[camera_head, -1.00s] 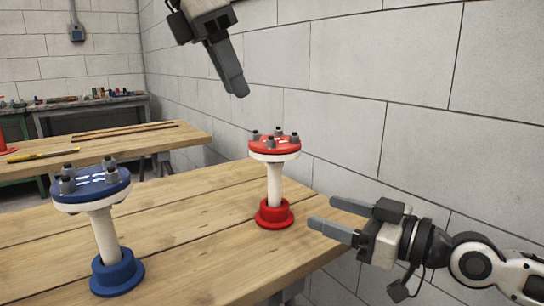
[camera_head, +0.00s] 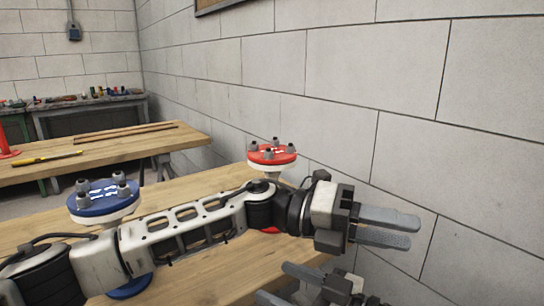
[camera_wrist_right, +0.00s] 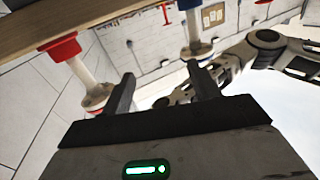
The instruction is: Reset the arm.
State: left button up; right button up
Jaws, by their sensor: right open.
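The blue-topped pump stand (camera_head: 104,196) stands on the wooden table at left, its white column mostly hidden behind my left arm. The red-topped stand (camera_head: 272,153) is farther back, its lower part mostly covered by the arm. My left gripper (camera_head: 388,228) is empty, right of the red stand, fingers pointing right; their gap is unclear. My right gripper (camera_head: 286,284) is low at the bottom edge, partly cut off. In the right wrist view it (camera_wrist_right: 163,90) is open and empty, with the red stand (camera_wrist_right: 62,47) and blue stand (camera_wrist_right: 193,27) beyond, apart from the fingers.
The wooden table (camera_head: 205,185) lies beneath my left arm. A grey block wall (camera_head: 330,95) runs along the right. A second bench (camera_head: 120,150) at back left holds a yellow tool (camera_head: 48,161).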

pick_arm(q)
jog(key=w+a+f+n+t+y+p, duration=0.2)
jog(key=a+f+n+t+p, duration=0.3)
jog(key=n+t, duration=0.9)
jog(key=w+a+f+n+t+y, duration=0.1)
jog(key=a+f+n+t, duration=0.5)
jog(key=n, duration=1.3)
jog(key=s+a+f+n+g+y+p, duration=0.1)
jog(key=s+a+f+n+y, duration=0.4)
jog(key=s+a+f, duration=0.2)
jog(key=s+a+f+n+g+y+p, duration=0.1)
jog(key=s+a+f+n+y, duration=0.4)
jog(key=a, duration=0.6)
notch_tip(320, 180, down, 3)
jog(key=shift+s+a+f+n+g+p, duration=0.25)
jog(key=shift+s+n+p, duration=0.2)
jog(key=shift+s, duration=0.75)
pick_arm(e)
jog(key=s+d+f+m+t+h, duration=0.1)
jog(key=s+d+f+m+h, duration=0.7)
jog(key=s+d+f+h, duration=0.3)
notch_tip(320, 180, down, 4)
jog(key=s, duration=0.2)
jog(key=shift+s+d+r+m+h, duration=0.2)
jog(key=shift+s+d+m+h, duration=0.05)
jog(key=shift+s+m+h, duration=0.05)
